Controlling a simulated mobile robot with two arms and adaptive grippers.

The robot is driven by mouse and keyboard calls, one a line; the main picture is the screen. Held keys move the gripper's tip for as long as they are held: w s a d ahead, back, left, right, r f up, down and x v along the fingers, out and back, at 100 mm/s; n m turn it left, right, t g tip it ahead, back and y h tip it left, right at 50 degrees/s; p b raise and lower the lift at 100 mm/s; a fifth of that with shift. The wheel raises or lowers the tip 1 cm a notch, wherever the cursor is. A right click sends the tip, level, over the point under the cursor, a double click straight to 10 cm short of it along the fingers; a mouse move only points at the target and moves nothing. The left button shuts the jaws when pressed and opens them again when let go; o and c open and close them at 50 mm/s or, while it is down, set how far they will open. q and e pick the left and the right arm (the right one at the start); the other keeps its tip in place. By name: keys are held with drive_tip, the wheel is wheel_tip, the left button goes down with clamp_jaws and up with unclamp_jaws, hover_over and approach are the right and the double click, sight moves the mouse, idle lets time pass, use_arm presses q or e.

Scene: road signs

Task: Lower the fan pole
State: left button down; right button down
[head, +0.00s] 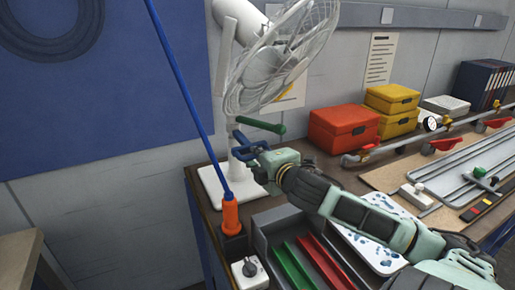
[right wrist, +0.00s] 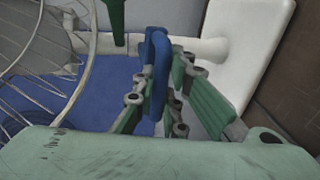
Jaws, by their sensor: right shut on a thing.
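The white fan (head: 280,55) stands on a white base (head: 210,187) at the back left of the bench. Its head and wire cage are tilted. The white fan pole (head: 233,135) rises from the base and is partly hidden by my gripper. A green handle (head: 262,124) sticks out from the pole below the cage. A blue handle (head: 240,137) sits lower on the pole. My right gripper (head: 254,157) is shut on the blue handle, which shows between the green finger pads in the right wrist view (right wrist: 157,70). My left gripper is not in view.
A blue rod with an orange grip (head: 230,215) stands in front of the fan. A grey tray (head: 262,240) with green and red bars lies at the front. Red (head: 343,128) and yellow boxes (head: 392,98) stand right of the fan. The wall is close behind.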

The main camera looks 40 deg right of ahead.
idle(0.3)
drive_tip(key=c, duration=1.8)
unclamp_jaws()
drive_tip(key=shift+o, duration=0.2)
drive_tip(key=v, duration=0.7)
drive_tip(key=shift+s, duration=0.25)
drive_tip(key=shift+a, duration=0.1)
